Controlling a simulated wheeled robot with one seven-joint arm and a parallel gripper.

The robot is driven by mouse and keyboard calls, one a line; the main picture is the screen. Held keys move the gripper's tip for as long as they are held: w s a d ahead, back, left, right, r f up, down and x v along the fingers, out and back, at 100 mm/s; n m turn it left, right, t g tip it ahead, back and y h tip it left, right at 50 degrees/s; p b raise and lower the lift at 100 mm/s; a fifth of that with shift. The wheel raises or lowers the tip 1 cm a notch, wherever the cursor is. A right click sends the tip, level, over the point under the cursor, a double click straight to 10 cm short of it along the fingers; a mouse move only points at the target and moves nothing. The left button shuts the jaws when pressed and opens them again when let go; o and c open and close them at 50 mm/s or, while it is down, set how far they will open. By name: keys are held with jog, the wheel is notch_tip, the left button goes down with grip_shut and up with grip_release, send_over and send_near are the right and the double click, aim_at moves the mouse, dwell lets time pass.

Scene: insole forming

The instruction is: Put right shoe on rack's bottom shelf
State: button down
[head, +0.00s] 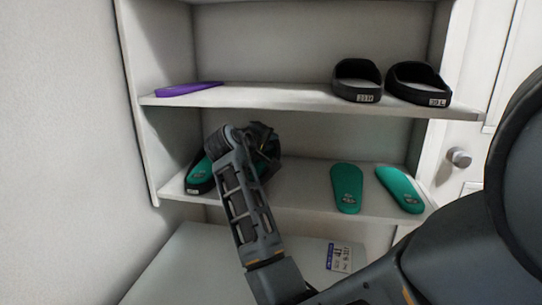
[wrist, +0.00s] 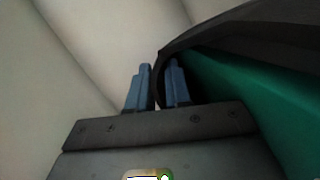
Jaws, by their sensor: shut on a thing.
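My gripper (head: 258,142) is at the left part of the rack's lower visible shelf (head: 300,197). In the wrist view its two blue fingers (wrist: 158,85) are closed on the rim of a black shoe (wrist: 215,40) with a green inside, one finger on each side of the wall. In the head view that dark shoe is mostly hidden behind my gripper and arm. A black shoe with a green insole (head: 199,177) shows just left of my arm on the same shelf. I cannot tell whether the held shoe touches the shelf.
Two green insoles (head: 346,187) (head: 399,188) lie on the right of the lower shelf. The upper shelf (head: 270,97) holds a purple insole (head: 189,89) and two black labelled shoes (head: 357,80) (head: 418,83). A white surface (head: 200,262) with a label (head: 339,257) is below. The rack's side wall is at left.

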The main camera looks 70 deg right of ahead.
aim_at(273, 149)
jog(key=d, duration=0.2)
jog(key=shift+w+d+b, duration=0.15)
jog(key=shift+d+b, duration=0.15)
jog(key=shift+d, duration=0.05)
notch_tip(273, 149, down, 3)
jog(key=b, duration=0.3)
jog(key=shift+f+b, duration=0.2)
jog(key=shift+b, duration=0.1)
jog(key=shift+f, duration=0.15)
jog(key=c, duration=1.1)
grip_release()
jog(key=shift+o, duration=0.2)
jog(key=shift+a, duration=0.3)
jog(key=v, duration=1.1)
jog(key=shift+w+a+r, duration=0.1)
jog(key=shift+a+r, duration=0.05)
jog(key=shift+r, duration=0.15)
